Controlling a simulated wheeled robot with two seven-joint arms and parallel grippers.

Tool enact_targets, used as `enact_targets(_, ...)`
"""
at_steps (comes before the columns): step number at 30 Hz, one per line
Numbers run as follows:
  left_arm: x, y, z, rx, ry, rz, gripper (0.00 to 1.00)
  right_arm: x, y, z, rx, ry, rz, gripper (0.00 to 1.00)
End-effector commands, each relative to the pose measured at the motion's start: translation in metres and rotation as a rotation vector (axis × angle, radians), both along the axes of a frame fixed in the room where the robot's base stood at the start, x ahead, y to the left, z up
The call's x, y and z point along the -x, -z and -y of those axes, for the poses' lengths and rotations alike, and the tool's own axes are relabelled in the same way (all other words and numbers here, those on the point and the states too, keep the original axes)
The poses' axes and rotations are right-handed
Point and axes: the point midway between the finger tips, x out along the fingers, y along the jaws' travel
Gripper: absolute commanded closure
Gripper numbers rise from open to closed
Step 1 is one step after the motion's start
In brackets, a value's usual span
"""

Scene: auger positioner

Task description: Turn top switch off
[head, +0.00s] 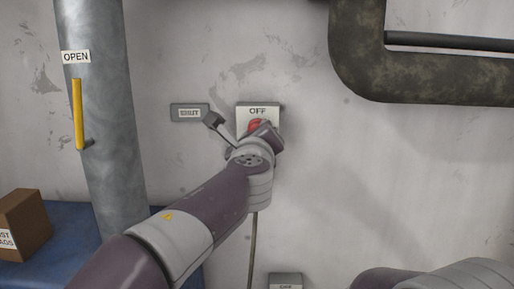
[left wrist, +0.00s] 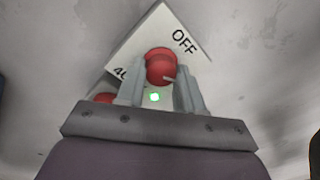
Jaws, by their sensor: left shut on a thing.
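The top switch is a pale square plate (head: 244,110) labelled OFF on the wall, with a red knob (head: 255,125). In the left wrist view the plate (left wrist: 140,42) looks tilted, and its red knob (left wrist: 160,64) sits between my left fingers. My left gripper (left wrist: 162,84) is shut on the red knob. In the head view my left gripper (head: 266,132) is at the lower part of the plate, and my wrist hides much of the switch. A green light (left wrist: 155,97) shows below the knob. My right gripper is out of view.
A small grey label plate (head: 187,112) is left of the switch. A large vertical pipe (head: 103,120) with a yellow handle (head: 77,115), marked OPEN, stands at left. A dark pipe (head: 358,50) bends at upper right. A grey box (head: 285,278) is low on the wall. Another red part (left wrist: 104,98) shows.

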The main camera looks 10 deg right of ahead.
Motion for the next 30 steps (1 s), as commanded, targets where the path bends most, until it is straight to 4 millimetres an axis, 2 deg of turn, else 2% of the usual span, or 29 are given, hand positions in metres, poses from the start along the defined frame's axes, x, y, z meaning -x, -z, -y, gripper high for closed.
enact_targets(1,0.0,0.003,0.0,0.043,0.0,-0.006,0.94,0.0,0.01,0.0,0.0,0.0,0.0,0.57)
enact_targets(12,0.001,0.002,0.0,0.381,0.001,-0.105,0.94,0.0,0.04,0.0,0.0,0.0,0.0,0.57)
enact_targets(30,0.001,-0.001,0.0,0.884,0.001,-0.25,0.94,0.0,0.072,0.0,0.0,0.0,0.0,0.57)
